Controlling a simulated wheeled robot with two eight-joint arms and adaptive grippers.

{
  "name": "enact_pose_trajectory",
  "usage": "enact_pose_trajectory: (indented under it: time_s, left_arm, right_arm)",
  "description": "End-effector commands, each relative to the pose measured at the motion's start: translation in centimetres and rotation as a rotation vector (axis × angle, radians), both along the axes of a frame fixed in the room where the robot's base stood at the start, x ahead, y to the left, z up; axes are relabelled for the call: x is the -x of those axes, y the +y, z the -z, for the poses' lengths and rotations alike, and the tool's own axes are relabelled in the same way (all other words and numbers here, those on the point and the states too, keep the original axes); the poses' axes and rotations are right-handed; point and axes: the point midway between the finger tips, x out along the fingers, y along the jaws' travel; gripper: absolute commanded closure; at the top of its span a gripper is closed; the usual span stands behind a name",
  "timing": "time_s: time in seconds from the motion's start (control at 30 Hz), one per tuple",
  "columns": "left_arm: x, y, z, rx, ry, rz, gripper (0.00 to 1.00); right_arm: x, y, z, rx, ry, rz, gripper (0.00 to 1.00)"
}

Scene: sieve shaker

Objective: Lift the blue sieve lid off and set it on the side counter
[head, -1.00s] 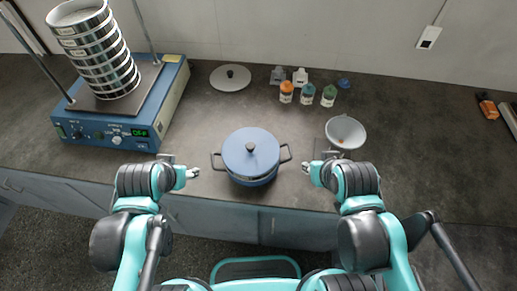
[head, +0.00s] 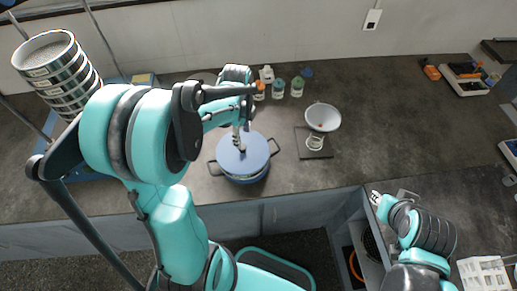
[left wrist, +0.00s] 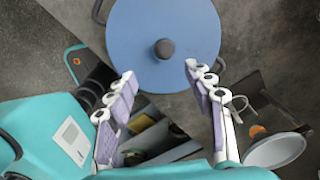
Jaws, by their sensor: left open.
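The round blue lid (head: 232,160) with a dark knob sits on a blue two-handled pot (head: 247,178) near the counter's front edge. In the left wrist view the lid (left wrist: 190,25) fills the upper middle, its knob just beyond my fingertips. My left gripper (head: 240,145) is over the lid at the knob; its arm hides part of the view. In the left wrist view the left gripper (left wrist: 160,80) is open, its fingers spread to either side below the knob, holding nothing. My right gripper (head: 376,198) is low at the right, away from the pot; its jaws are too small to read.
A sieve stack (head: 58,70) stands on the shaker at left, partly behind my arm. Several small bottles (head: 278,88) stand behind the pot. A white bowl on a stand (head: 323,117) is to its right. The counter (head: 400,130) has bare room further right.

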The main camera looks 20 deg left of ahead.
Motion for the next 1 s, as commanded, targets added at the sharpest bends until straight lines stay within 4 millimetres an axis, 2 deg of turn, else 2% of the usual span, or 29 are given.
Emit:
enact_pose_trajectory:
  time_s: [0.53,0.67,0.87,0.9,1.0]
  left_arm:
    - [-0.8,1.1,7.0,0.001,0.003,0.012,0.48]
    - [-0.8,1.1,7.9,0.000,0.003,0.011,0.48]
    - [-0.7,1.1,7.8,0.000,0.003,0.011,0.48]
    - [-0.7,1.1,7.8,0.000,0.003,0.011,0.53]
    - [-0.7,1.1,7.8,0.000,0.003,0.011,0.79]
  right_arm:
    - [0.0,0.0,2.4,0.000,0.000,0.000,0.71]
    - [0.0,0.0,2.5,0.000,0.000,0.000,0.71]
    - [0.0,0.0,2.4,0.000,0.000,0.000,0.71]
    - [0.0,0.0,2.4,0.000,0.000,0.000,0.71]
    - [0.0,0.0,2.4,0.000,0.000,0.000,0.71]
